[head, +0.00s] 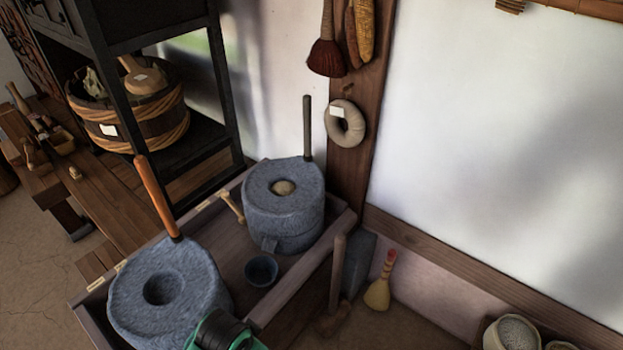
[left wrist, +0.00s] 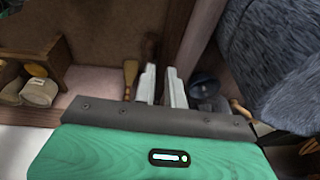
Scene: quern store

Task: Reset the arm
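My left gripper (left wrist: 161,82) shows in the left wrist view as two pale fingers with a narrow gap between them and nothing held. They point toward the wooden edge of the quern bench, with a grey millstone to the right. In the head view only a green and black part of my arm shows at the bottom, beside the near quern (head: 165,300); the fingers are out of frame there. The far quern (head: 283,205) stands behind it, with a dark upright handle. My right gripper is in neither view.
A small dark bowl (head: 261,270) sits between the querns in the wooden trough (head: 318,262). A yellow brush (head: 379,292) stands on the floor to the right. A wooden tub (head: 130,112) sits on a shelf at left. Baskets (head: 512,333) stand at lower right.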

